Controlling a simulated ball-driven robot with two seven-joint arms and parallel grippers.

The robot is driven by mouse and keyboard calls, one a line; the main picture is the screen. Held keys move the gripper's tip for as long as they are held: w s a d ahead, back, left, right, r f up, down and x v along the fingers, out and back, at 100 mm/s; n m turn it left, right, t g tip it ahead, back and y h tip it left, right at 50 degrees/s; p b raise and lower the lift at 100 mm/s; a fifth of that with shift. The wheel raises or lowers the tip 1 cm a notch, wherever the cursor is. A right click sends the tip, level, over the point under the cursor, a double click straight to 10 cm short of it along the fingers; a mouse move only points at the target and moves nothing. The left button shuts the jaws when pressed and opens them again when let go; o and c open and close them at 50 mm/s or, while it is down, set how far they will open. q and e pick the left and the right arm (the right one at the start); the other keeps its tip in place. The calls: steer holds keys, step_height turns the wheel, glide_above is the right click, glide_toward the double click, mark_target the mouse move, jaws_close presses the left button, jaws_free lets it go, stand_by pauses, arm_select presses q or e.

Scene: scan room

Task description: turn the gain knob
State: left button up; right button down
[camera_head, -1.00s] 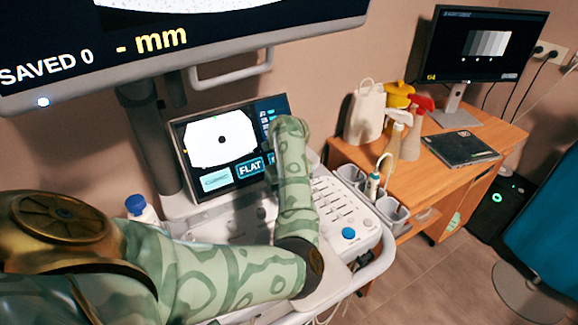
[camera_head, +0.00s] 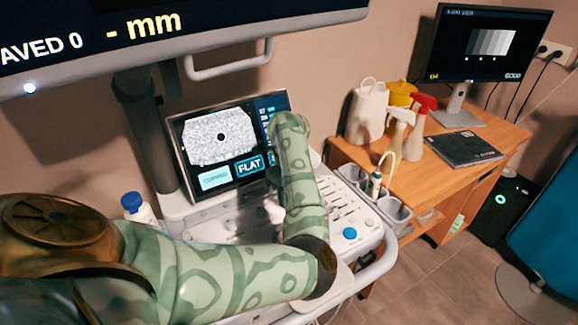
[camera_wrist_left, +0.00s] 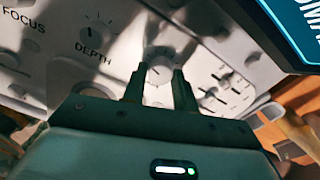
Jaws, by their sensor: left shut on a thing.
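In the left wrist view my left gripper (camera_wrist_left: 157,84) has its two dark fingers on either side of a pale round knob (camera_wrist_left: 160,68) with a dark pointer line, and is shut on it. No label for this knob is readable. A knob (camera_wrist_left: 98,25) marked DEPTH is to its left, with the word FOCUS farther left. In the head view my left arm reaches over the console (camera_head: 350,200), and its forearm and hand hide the gripped knob. The console screen (camera_head: 220,140) shows a grey speckled picture with a dark spot. My right gripper is not in view.
Slider controls (camera_head: 340,197) and a blue button (camera_head: 350,233) are on the console's right side. A blue-capped bottle (camera_head: 138,208) stands at its left. Cup holders (camera_head: 392,208) line the right edge. A wooden desk (camera_head: 490,165) with spray bottles and a monitor stands behind.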

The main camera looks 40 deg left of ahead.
arm_select(q)
steer(key=o, duration=1)
steer(key=shift+c, duration=0.2)
step_height(320, 180, up, 16)
steer(key=p, duration=0.6)
steer(key=shift+r+p, duration=0.15)
steer(key=shift+p, duration=0.15)
